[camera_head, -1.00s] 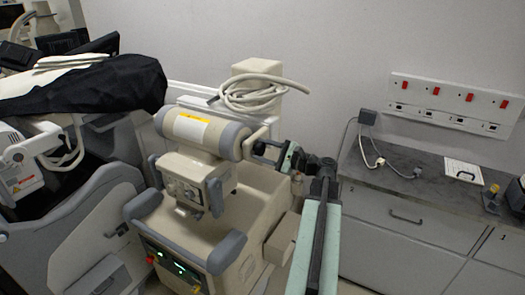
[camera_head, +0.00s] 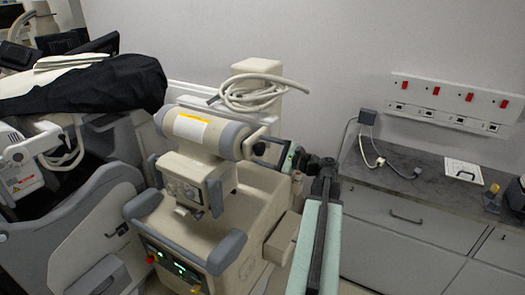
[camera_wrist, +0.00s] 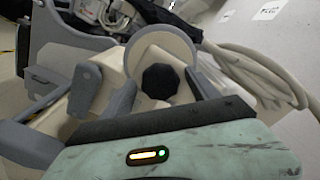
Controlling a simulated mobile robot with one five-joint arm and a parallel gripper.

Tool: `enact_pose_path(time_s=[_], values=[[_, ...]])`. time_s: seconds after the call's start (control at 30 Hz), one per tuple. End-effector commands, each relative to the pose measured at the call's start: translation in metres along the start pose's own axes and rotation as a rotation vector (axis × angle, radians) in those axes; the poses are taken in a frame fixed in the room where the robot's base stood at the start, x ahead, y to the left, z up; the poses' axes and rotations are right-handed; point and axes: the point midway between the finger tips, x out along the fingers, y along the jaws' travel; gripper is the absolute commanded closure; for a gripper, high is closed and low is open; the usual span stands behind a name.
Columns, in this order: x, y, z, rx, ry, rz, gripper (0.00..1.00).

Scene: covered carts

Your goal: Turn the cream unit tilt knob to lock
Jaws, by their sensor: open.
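The cream unit (camera_head: 255,200) stands in the middle of the head view, with a cream cylinder with grey ends (camera_head: 203,134) on top. In the wrist view a dark, many-sided knob (camera_wrist: 160,80) shows in front of the unit's round cream end face (camera_wrist: 168,45). My gripper (camera_wrist: 162,77) is open, with one grey finger on each side of the knob and visible gaps between. In the head view my gripper (camera_head: 270,152) is at the right end of the cylinder; the knob cannot be made out there. The knob's lock marking is not visible.
A coiled cream cable (camera_head: 250,97) lies on top of the unit, and pale hoses (camera_wrist: 255,75) run right of my gripper in the wrist view. A black-covered cart (camera_head: 90,95) stands left. A grey counter (camera_head: 410,185) with drawers is at right.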

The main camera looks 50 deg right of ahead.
Motion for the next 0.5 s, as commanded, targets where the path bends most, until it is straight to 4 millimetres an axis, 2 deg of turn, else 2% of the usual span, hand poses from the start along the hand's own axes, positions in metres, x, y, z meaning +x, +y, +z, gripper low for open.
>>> enact_pose_path(time_s=[0.3,0.5], values=[[-0.059,0.000,0.000,0.000,0.002,-0.002,0.31],[-0.074,0.000,0.000,0.000,0.001,0.000,0.31]])
